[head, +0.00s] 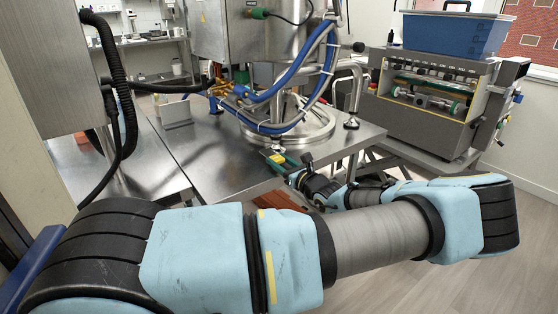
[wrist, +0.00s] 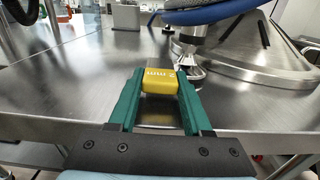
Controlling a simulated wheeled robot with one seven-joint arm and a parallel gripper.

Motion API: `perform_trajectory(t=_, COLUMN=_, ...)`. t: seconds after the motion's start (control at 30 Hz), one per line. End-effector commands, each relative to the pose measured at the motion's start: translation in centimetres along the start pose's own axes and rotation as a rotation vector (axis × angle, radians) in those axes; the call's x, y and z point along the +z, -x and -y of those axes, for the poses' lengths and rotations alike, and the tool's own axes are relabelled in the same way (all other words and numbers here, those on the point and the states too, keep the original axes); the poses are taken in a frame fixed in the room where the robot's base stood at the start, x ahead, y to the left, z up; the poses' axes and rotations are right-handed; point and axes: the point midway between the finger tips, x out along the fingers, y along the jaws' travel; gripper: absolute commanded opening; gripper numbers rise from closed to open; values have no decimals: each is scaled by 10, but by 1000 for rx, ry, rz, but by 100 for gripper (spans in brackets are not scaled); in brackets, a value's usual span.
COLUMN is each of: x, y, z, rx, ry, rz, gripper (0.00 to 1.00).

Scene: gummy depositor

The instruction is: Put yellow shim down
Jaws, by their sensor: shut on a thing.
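In the head view the shim (head: 277,158) is a small yellow patch at my gripper's tip (head: 277,156). I cannot tell whether its underside touches the table top.
A steel machine foot (wrist: 190,62) stands just beyond the shim, with a large round steel base (wrist: 250,55) to the right. Blue hoses (head: 290,75) hang over the table. The table top left of the gripper is clear.

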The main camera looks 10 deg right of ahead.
Motion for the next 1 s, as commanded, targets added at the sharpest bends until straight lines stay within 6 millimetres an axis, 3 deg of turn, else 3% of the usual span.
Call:
perform_trajectory(t=0.37, x=-6, y=0, z=0, rx=0, ry=0, rz=1, gripper=0)
perform_trajectory(t=0.4, x=-6, y=0, z=0, rx=0, ry=1, rz=1, gripper=51)
perform_trajectory(t=0.67, x=-5, y=0, z=0, rx=0, ry=1, rz=0, gripper=79)
perform_trajectory(t=1.0, x=-4, y=4, z=0, rx=-1, ry=2, rz=0, gripper=79)
